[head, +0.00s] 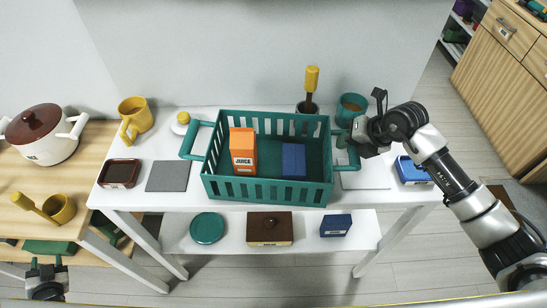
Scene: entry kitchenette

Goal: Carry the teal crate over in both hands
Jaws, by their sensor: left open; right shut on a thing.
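The teal crate (266,192) stands on the white table, with an orange carton (243,150) and a dark blue box (293,160) inside. It has a handle at each end. My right gripper (352,146) is shut on its right handle; the gripper hides part of that handle. The left handle (190,141) is free. My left gripper (46,268) is open and empty at the bottom left corner, well away from the crate, and is partly cut off by the frame edge.
Left of the crate are a yellow mug (134,115), a brown dish (120,173) and a grey mat (168,176). Behind it are a pot with a yellow-handled tool (311,80) and a teal mug (350,105). A blue tray (411,172) lies right. A wooden counter (65,195) adjoins at left.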

